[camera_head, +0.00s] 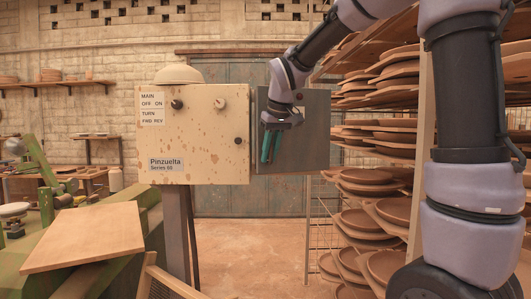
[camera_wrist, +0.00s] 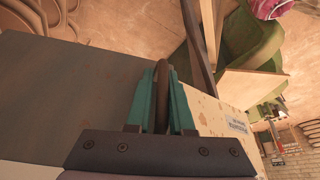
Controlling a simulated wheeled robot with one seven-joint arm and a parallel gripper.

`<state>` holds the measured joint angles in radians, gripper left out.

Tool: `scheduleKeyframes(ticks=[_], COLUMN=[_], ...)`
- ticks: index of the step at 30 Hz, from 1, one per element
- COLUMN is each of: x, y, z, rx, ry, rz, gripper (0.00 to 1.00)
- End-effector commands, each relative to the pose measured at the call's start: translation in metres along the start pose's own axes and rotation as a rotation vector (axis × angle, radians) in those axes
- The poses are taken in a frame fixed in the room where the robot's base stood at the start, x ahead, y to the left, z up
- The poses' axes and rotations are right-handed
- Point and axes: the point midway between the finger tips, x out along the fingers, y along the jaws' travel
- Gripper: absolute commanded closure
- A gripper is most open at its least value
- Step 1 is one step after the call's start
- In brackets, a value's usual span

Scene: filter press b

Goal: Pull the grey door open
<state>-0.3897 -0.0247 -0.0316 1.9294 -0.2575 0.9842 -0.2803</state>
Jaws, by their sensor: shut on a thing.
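The grey door (camera_head: 308,140) is a flat dark panel at the right side of a cream control box (camera_head: 208,140). In the wrist view the door (camera_wrist: 60,95) fills the left, and the box's speckled cream face (camera_wrist: 206,108) lies to the right. My gripper (camera_head: 270,158) is in front of the door's left part, its teal fingers pointing down. In the wrist view the fingers (camera_wrist: 161,78) are shut on a dark upright handle (camera_wrist: 163,98) between them. The handle is hidden in the head view. I cannot tell how far open the door stands.
A rack of brown plates (camera_head: 370,175) stands close to the right of the door. A wooden board (camera_head: 85,235) on a green machine is at the lower left. The floor (camera_head: 250,250) below the box and door is mostly clear.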

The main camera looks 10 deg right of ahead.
Motion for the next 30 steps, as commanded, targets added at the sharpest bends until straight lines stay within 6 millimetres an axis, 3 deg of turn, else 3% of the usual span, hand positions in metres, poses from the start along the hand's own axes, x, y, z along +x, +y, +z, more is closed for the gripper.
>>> scheduleKeyframes(ticks=[5,14,27,30], x=[-0.017,-0.040,-0.066,-0.070], y=[-0.004,0.011,0.058,0.070], z=[0.035,0.092,0.160,0.171], rx=[-0.155,-0.414,-0.779,-0.789], ry=[0.005,0.003,0.002,0.001], rz=[-0.070,-0.181,-0.334,-0.337], gripper=[1.00,1.00,1.00,1.00])
